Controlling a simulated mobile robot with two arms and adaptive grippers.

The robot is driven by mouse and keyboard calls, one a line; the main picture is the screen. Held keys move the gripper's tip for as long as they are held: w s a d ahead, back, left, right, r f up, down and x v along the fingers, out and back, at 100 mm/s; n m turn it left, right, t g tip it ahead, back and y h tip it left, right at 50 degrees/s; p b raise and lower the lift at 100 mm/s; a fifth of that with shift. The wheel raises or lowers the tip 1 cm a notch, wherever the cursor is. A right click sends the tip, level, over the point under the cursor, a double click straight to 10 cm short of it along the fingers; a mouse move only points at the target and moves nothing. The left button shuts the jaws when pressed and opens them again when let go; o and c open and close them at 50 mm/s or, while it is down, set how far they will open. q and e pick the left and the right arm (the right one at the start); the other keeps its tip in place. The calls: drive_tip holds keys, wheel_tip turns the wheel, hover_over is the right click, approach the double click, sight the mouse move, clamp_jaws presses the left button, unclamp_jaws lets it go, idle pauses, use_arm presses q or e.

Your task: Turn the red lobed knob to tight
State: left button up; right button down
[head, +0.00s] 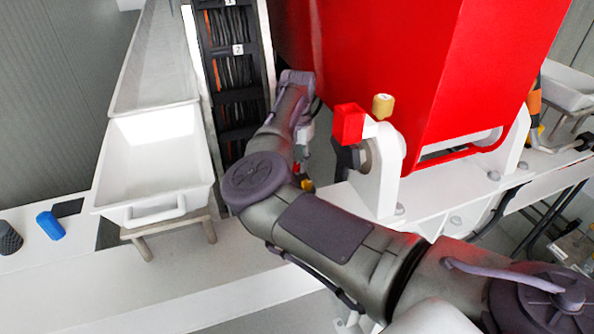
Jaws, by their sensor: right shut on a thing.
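My right arm comes in from the lower right, and its forearm rises in the middle of the head view. My right gripper (305,133) is at the end of this arm, partly hidden behind the forearm. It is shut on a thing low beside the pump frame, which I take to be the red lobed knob. A small red patch (296,168) shows there beside a small yellow part (307,185). The knob's lobes and its marking are hidden, so I cannot tell its turn. My left gripper is out of view.
A large red housing (370,60) stands behind my arm. A white bracket (378,170) carries a red block (348,123) and a yellow cap (383,105) close to the right. A white tray (155,165), a blue object (50,225) and a cable duct (235,80) are left.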

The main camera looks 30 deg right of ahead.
sight(298, 164)
drive_tip(key=m+b, duration=0.3)
drive_tip(key=shift+f+m, duration=0.15)
drive_tip(key=shift+m, duration=0.25)
drive_tip(key=shift+s+m+b, duration=0.1)
drive_tip(key=shift+m+b, duration=1.15)
drive_tip(key=shift+m, duration=0.75)
drive_tip(key=shift+r, duration=0.2)
drive_tip(key=c, duration=0.9)
unclamp_jaws()
wheel_tip(298, 164, up, 12)
